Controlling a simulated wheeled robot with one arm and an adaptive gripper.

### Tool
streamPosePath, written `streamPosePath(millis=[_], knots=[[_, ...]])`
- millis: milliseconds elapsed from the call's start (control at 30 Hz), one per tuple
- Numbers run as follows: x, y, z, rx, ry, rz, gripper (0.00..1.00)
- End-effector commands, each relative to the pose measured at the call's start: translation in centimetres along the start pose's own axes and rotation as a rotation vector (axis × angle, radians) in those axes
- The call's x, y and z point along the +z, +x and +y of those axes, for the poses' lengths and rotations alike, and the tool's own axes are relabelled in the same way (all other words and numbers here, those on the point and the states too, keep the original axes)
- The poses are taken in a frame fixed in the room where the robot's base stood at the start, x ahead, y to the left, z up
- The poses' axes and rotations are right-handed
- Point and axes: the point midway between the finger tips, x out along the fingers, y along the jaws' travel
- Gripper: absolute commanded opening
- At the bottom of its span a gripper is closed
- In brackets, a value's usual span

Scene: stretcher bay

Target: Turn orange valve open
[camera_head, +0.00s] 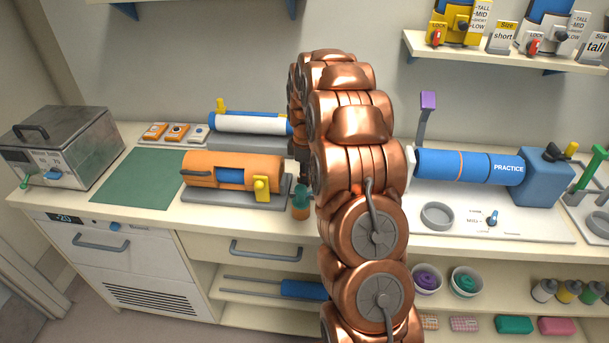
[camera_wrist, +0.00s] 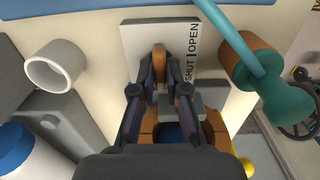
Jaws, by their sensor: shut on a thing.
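The orange valve (camera_wrist: 160,55) shows in the wrist view as a narrow upright handle on a white plate (camera_wrist: 137,32) marked SHUT and OPEN. The words run up the plate to the right of the handle, with a line between them. My gripper (camera_wrist: 160,88) has one dark finger on each side of the handle and is shut on it. Its fingers hide the handle's lower part, so I cannot tell which word it points to. In the head view my copper arm hides the valve and the gripper.
An orange cylinder (camera_head: 205,166) with a blue window lies on the bench below the valve. A white ring (camera_wrist: 57,67) is at left. A green mat (camera_head: 140,178) is clear.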

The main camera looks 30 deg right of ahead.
Motion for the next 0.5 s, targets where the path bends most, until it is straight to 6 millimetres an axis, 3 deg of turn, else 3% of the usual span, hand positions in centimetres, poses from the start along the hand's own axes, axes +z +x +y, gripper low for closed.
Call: streamPosePath(millis=[500], knots=[[0.00,0.27,0.10,0.003,0.072,0.001,0.00]])
